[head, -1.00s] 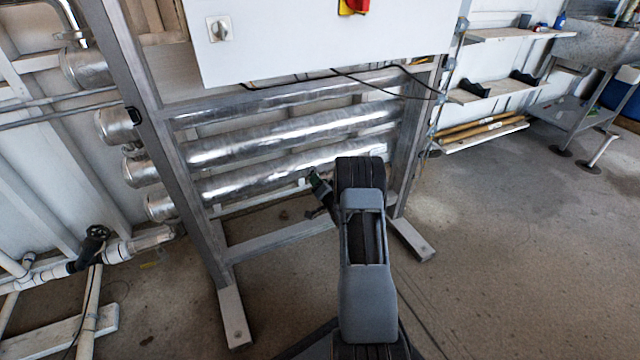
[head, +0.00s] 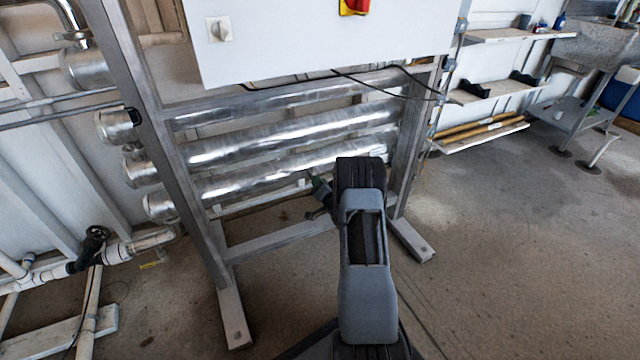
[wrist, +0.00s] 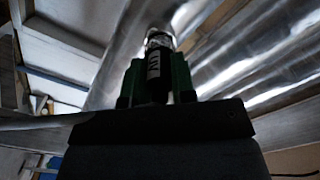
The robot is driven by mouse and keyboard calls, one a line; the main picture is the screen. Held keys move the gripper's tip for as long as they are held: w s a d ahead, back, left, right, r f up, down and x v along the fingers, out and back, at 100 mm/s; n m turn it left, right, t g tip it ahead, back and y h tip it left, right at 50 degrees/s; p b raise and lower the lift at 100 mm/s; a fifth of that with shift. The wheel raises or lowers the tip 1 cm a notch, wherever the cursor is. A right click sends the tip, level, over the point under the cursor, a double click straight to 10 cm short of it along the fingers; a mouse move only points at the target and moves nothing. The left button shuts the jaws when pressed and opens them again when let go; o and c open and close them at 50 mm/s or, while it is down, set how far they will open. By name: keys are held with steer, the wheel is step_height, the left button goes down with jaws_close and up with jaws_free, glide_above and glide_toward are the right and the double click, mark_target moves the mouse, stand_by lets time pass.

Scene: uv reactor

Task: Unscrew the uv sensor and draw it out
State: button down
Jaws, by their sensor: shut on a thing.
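The uv sensor (wrist: 154,75) is a dark cylinder with white lettering on its side and a paler, shiny upper end. In the wrist view it stands upright between the green fingers of my gripper (wrist: 156,82), which are shut on it. Its upper end lies against the view of a shiny metal tube; I cannot tell whether it is still seated there. In the head view my arm hides the sensor, and only a small dark green part of my gripper (head: 319,188) shows left of the arm, below the lowest tube.
Several shiny horizontal reactor tubes (head: 290,138) run across a grey metal frame (head: 160,170). A white cabinet (head: 320,45) with a red and yellow switch hangs above. Shelves (head: 490,90) stand at the right. The floor at right is clear.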

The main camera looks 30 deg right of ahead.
steer(key=shift+s, duration=0.2)
steer(key=s+a+p, duration=0.1)
steer(key=s+p, duration=0.1)
steer(key=s, duration=0.7)
steer(key=shift+s+a, duration=0.15)
steer(key=shift+s, duration=0.1)
stand_by(0.8)
